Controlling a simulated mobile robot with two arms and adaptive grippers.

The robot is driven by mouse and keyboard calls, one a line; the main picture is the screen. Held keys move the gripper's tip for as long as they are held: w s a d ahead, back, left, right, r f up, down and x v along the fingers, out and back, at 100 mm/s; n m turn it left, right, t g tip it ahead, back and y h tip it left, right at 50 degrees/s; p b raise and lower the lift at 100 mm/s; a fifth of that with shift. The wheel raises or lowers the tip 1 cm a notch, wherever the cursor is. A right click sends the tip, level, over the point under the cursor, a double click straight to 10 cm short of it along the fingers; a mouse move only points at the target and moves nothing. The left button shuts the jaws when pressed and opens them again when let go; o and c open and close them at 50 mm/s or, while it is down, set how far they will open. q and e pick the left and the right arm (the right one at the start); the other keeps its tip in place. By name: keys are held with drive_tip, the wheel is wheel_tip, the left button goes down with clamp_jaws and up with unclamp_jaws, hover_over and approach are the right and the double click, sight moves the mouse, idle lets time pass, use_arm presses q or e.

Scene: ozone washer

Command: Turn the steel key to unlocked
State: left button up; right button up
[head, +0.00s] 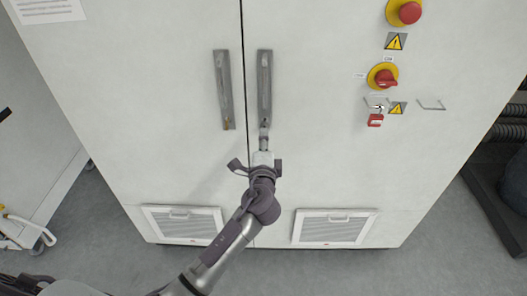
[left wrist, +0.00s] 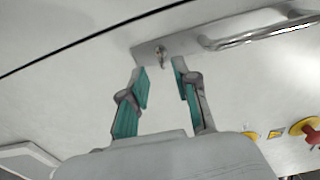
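The steel key (left wrist: 160,56) shows in the left wrist view as a small grey piece on the lower end of a metal handle plate (left wrist: 147,50). In the head view this plate is the right door handle (head: 264,80), and the key is mostly hidden behind my gripper. My left gripper (head: 264,131) is at the lower end of that handle. In the left wrist view its two teal-padded fingers (left wrist: 160,68) stand apart, with the key seen between and just beyond their tips. Contact with the key is not clear. My right gripper is in neither view.
A second handle (head: 223,88) with a brass-coloured key is on the left door. A red rotary switch (head: 386,79), a red button (head: 409,12) and a red tag (head: 375,120) are at the right. Vents (head: 335,228) sit low. The door front beside my gripper is clear.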

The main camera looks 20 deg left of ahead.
use_arm(q)
drive_tip(key=v, duration=0.5)
drive_tip(key=shift+s, duration=0.2)
drive_tip(key=s+a+f+n+g+h, duration=0.15)
drive_tip(key=s+f+g, duration=0.35)
drive_tip(key=f, duration=1.3)
drive_tip(key=s+f+n+g+h, duration=0.25)
drive_tip(key=s+f, duration=0.35)
drive_tip(key=f, duration=1.2)
drive_tip(key=s+a+f+n+g, duration=0.2)
drive_tip(key=s+f+g, duration=0.3)
drive_tip(key=s+f, duration=0.85)
drive_tip(key=s+a+f+n+g, duration=0.1)
drive_tip(key=s+f+n, duration=0.1)
drive_tip(key=s, duration=0.6)
drive_tip(key=s+a+f+n+g, duration=0.1)
drive_tip(key=s+f+n, duration=0.1)
drive_tip(key=s, duration=0.6)
drive_tip(key=s+a+f+n+g+h, duration=0.1)
drive_tip(key=s+f+n+g, duration=0.1)
drive_tip(key=s, duration=0.7)
drive_tip(key=shift+f+n, duration=0.3)
drive_tip(key=shift+f, duration=0.45)
drive_tip(key=shift+o, duration=0.2)
drive_tip(key=shift+a, duration=0.1)
